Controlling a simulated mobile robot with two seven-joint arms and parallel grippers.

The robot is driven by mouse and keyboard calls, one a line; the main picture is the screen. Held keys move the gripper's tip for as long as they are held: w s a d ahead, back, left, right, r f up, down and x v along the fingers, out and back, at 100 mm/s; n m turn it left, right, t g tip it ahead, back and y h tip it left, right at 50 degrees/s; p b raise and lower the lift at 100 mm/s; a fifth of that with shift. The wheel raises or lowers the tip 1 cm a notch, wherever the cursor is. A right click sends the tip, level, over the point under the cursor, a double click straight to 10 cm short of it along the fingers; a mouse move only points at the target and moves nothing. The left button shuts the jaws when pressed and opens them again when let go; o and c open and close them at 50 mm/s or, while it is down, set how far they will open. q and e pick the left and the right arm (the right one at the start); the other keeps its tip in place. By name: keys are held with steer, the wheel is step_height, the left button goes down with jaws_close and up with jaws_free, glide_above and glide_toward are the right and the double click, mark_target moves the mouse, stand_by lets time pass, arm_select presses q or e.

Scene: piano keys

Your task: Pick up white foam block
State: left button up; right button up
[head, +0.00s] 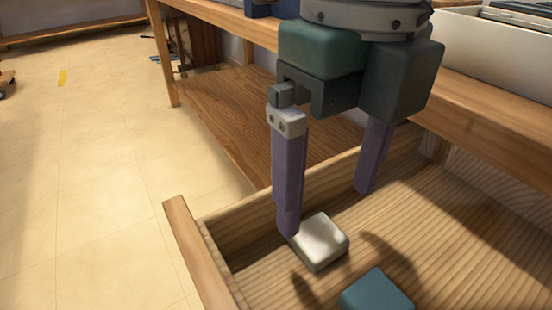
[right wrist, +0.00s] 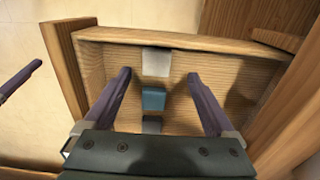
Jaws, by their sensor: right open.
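The white foam block (head: 322,239) lies flat on the floor of a wooden drawer-like box, with a pale top and darker sides. In the right wrist view the white block (right wrist: 156,62) is by the box's far wall, just ahead of the fingertips. My right gripper (head: 326,212) is open and empty, pointing down; one fingertip overlaps the block's left edge in the head view. I cannot tell whether it touches. Its spread fingers also show in the right wrist view (right wrist: 159,74). A lone purple finger (right wrist: 22,78) at the left edge there looks like my left gripper's.
The box wall (head: 196,255) is close on the left. A wooden shelf (head: 255,130) and a pale bin (head: 490,50) are beyond.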

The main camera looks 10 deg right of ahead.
mark_target(319, 234)
steer(key=f, duration=0.1)
steer(key=f+b, duration=0.2)
steer(key=f, duration=0.1)
steer(key=shift+s+a+f, duration=0.1)
steer(key=shift+s+a, duration=0.05)
steer(key=shift+a, duration=0.1)
steer(key=shift+f+b, duration=0.3)
steer(key=shift+f, duration=0.1)
steer(key=shift+c, duration=0.2)
steer(key=c, duration=1.4)
